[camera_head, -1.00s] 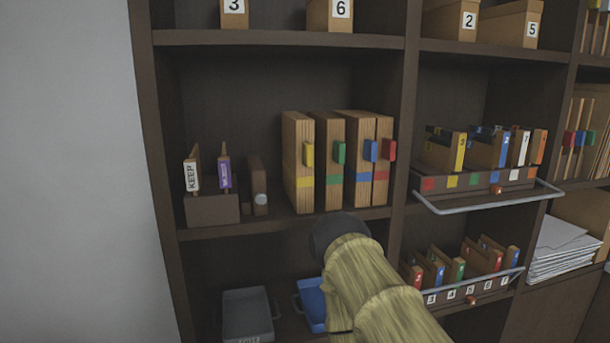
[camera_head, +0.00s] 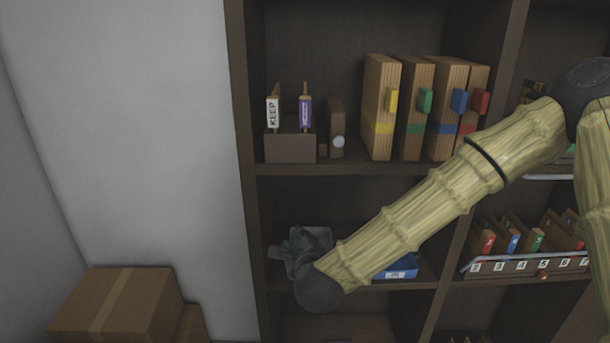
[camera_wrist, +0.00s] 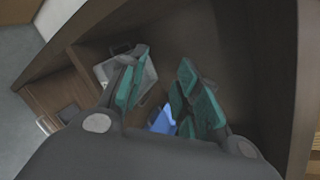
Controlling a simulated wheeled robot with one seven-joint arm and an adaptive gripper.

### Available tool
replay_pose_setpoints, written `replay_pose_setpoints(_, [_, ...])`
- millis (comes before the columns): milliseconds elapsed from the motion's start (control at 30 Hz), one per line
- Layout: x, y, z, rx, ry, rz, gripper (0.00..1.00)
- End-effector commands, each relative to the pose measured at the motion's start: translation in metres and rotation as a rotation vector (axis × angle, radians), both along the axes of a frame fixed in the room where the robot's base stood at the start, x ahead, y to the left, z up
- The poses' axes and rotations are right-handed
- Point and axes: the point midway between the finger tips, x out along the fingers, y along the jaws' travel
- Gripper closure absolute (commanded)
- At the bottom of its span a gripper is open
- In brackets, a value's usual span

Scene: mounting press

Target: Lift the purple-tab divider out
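The purple-tab divider (camera_head: 305,110) stands upright in a small dark holder (camera_head: 290,146) at the left of the middle shelf. A divider with a white KEEP tab (camera_head: 273,112) stands just left of it in the same holder. My gripper (camera_head: 298,243) is at the lower shelf, below the holder and apart from it, in front of the grey tray. In the wrist view my gripper (camera_wrist: 157,92) shows two teal-padded fingers spread apart with nothing between them. The purple-tab divider is not seen in the wrist view.
A dark block with a round light knob (camera_head: 338,128) stands right of the holder. Wooden binders (camera_head: 381,105) with coloured tabs stand further right. A grey tray (camera_wrist: 146,80) and a blue tray (camera_wrist: 161,122) sit on the lower shelf. Cardboard boxes (camera_head: 125,305) stand lower left.

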Motion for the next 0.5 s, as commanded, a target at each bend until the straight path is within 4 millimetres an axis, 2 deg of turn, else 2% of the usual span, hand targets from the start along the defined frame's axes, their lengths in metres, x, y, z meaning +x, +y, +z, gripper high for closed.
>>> replay_pose_setpoints(33, [0.012,0.002,0.048,0.125,-0.049,-0.064,0.68])
replay_pose_setpoints(100, [0.021,0.003,0.104,0.297,-0.103,-0.141,0.68])
replay_pose_setpoints(200, [0.026,0.000,0.174,0.515,-0.169,-0.224,0.68])
replay_pose_setpoints(300, [0.025,-0.005,0.225,0.683,-0.215,-0.277,0.68])
replay_pose_setpoints(333, [0.024,-0.007,0.236,0.722,-0.226,-0.288,0.68])
replay_pose_setpoints(400, [0.022,-0.009,0.257,0.792,-0.244,-0.305,0.68])
replay_pose_setpoints(500, [0.023,-0.011,0.273,0.845,-0.257,-0.320,0.68])
